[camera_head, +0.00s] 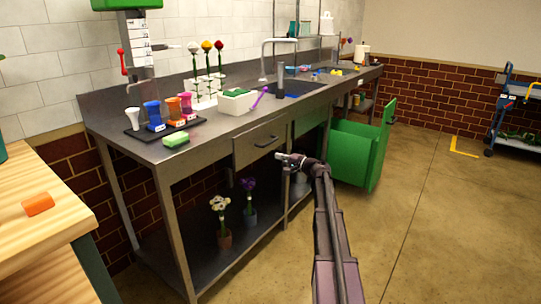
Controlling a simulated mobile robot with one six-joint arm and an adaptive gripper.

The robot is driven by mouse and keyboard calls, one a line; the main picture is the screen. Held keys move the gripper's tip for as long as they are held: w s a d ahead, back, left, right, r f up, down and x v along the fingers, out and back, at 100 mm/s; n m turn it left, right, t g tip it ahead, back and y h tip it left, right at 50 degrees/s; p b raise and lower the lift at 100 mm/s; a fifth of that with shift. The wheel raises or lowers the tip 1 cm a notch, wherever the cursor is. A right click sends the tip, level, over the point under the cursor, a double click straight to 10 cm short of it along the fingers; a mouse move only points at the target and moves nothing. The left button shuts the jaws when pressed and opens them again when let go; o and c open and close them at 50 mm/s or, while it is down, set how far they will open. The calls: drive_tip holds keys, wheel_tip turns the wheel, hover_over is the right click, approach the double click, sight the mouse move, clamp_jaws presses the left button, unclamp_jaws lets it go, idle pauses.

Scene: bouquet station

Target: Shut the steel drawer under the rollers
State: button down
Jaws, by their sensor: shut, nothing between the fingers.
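A grey steel drawer (260,143) with a dark bar handle (267,142) sits under the steel worktop, left of the sink. Its front is close to the bench front; I cannot tell whether it is fully flush. No rollers can be made out above it. My gripper (281,158) is shut and empty. It appears near the lower right corner of the drawer front, pointing left; whether it touches cannot be told. My arm reaches up from the bottom of the view.
A large green drawer (354,153) stands out from the bench at right. The worktop (222,131) holds a flower rack (205,92), a cup tray (163,128) and a green sponge (176,139). Potted flowers stand on the lower shelf. A wooden table (35,180) is at left.

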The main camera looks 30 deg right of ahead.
drive_tip(key=shift+s+d, duration=0.3)
drive_tip(key=shift+s, duration=0.35)
drive_tip(key=shift+a, duration=0.1)
drive_tip(key=s+a+f+n+g, duration=0.3)
drive_tip(key=s+a+f, duration=0.1)
drive_tip(key=a, duration=0.5)
drive_tip(key=s+a+f+n+g, duration=0.2)
drive_tip(key=s+a+f+g, duration=0.25)
drive_tip(key=a, duration=0.45)
drive_tip(key=s+a+f+n+g, duration=0.3)
drive_tip(key=s+a+f, duration=0.15)
drive_tip(key=a, duration=0.45)
drive_tip(key=s+a+f+n+g+h, duration=0.1)
drive_tip(key=s+a+f+g+h, duration=0.15)
drive_tip(key=s, duration=0.45)
drive_tip(key=s+a+f+n+g+h, duration=0.1)
drive_tip(key=s+a+n+h, duration=0.15)
drive_tip(key=s, duration=0.45)
drive_tip(key=s+a+f+n+g+h, duration=0.1)
drive_tip(key=s+a+f+g+h, duration=0.15)
drive_tip(key=s, duration=0.45)
wheel_tip(320, 180, up, 34)
drive_tip(key=p, duration=3.3)
drive_tip(key=shift+w+d+h+p, duration=0.3)
drive_tip(key=shift+w+d+h, duration=0.05)
drive_tip(key=shift+d, duration=0.05)
drive_tip(key=shift+s+t, duration=0.1)
drive_tip(key=shift+t, duration=0.15)
